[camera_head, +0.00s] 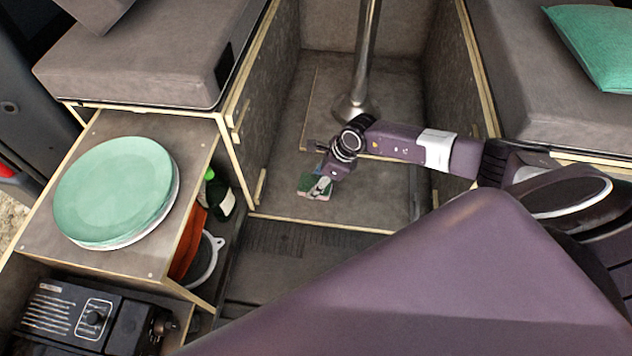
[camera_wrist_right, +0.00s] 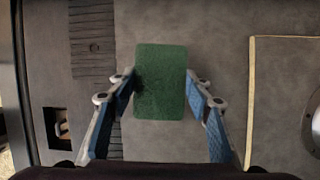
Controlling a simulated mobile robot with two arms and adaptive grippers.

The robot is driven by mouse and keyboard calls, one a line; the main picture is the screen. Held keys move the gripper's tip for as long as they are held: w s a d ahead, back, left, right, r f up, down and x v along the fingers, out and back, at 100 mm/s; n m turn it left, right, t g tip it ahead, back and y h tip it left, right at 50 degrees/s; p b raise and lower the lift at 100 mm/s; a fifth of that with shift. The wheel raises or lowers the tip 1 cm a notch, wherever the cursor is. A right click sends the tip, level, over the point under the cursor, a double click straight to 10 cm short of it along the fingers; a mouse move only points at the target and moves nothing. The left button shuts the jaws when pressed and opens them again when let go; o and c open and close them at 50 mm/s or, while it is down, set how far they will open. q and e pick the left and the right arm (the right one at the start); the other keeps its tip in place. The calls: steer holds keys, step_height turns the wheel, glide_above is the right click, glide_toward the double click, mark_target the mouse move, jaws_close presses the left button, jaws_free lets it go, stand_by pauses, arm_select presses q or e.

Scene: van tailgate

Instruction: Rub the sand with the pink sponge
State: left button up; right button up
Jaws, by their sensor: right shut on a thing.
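The sponge (camera_head: 306,182) shows a green face and a thin pinkish edge. It is at the van's grey floor between the two benches. My right gripper (camera_head: 319,186) is shut on it, with one finger on each side. In the right wrist view the sponge's green face (camera_wrist_right: 160,85) is between the blue-padded fingers, and no pink shows there. I cannot tell whether its underside touches the floor. No sand can be made out on the van floor; some may be hidden under the sponge. My left gripper is not in view.
A metal table post (camera_head: 364,60) stands on the floor just behind my right gripper. Wood-edged bench boxes flank the aisle. A plate stack (camera_head: 112,190) sits on the left drawer unit, with a green bottle (camera_head: 220,195) beside it. The floor left of the sponge is clear.

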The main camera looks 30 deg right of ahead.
steer(key=shift+r, duration=0.2)
steer(key=shift+r+p, duration=1.15)
steer(key=shift+r, duration=0.4)
